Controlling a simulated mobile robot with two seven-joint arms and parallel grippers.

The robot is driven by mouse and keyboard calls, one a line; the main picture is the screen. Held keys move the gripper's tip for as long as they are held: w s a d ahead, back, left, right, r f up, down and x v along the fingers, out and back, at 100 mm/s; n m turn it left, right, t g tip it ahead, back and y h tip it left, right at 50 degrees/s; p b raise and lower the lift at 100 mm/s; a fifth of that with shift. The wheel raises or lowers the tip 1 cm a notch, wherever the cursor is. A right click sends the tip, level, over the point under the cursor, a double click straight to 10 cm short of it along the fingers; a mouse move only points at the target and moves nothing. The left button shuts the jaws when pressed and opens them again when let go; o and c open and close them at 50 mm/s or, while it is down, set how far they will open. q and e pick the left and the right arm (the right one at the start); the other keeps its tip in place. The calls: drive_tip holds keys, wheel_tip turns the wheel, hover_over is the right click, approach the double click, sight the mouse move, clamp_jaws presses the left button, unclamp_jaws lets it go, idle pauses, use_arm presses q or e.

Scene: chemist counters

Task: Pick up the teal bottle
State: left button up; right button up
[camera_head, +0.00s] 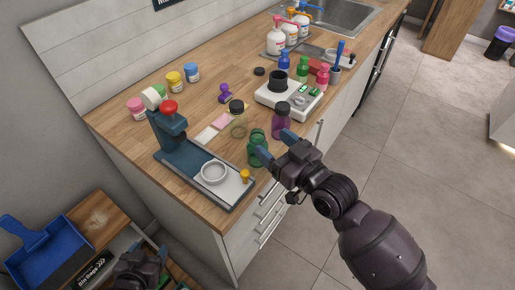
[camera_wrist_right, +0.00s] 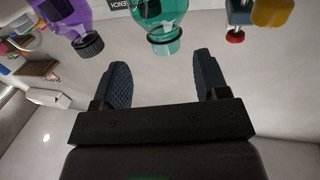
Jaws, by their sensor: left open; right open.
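In the right wrist view the teal bottle (camera_wrist_right: 158,18) appears upside down at the top, beyond and roughly between the two fingertips (camera_wrist_right: 162,66). It is not between the fingers. My left gripper (camera_head: 151,251) is low at the bottom left, below the counter, open and away from the bottle.
A purple bottle with a black cap (camera_head: 281,121) stands close by the right gripper. A capped clear bottle (camera_head: 238,121) is behind the teal one. A blue press with a tray (camera_head: 190,158) is to the left, and a white scale (camera_head: 292,99) is further back.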

sight(262, 140)
drive_tip(key=x, duration=0.4)
drive_tip(key=shift+s+a+f, duration=0.2)
drive_tip(key=shift+a+f, duration=0.1)
drive_tip(key=shift+f, duration=0.05)
drive_tip(key=shift+w+a, duration=0.35)
drive_tip(key=shift+w, duration=0.1)
drive_tip(key=shift+c, duration=0.3)
drive_tip(key=c, duration=1.1)
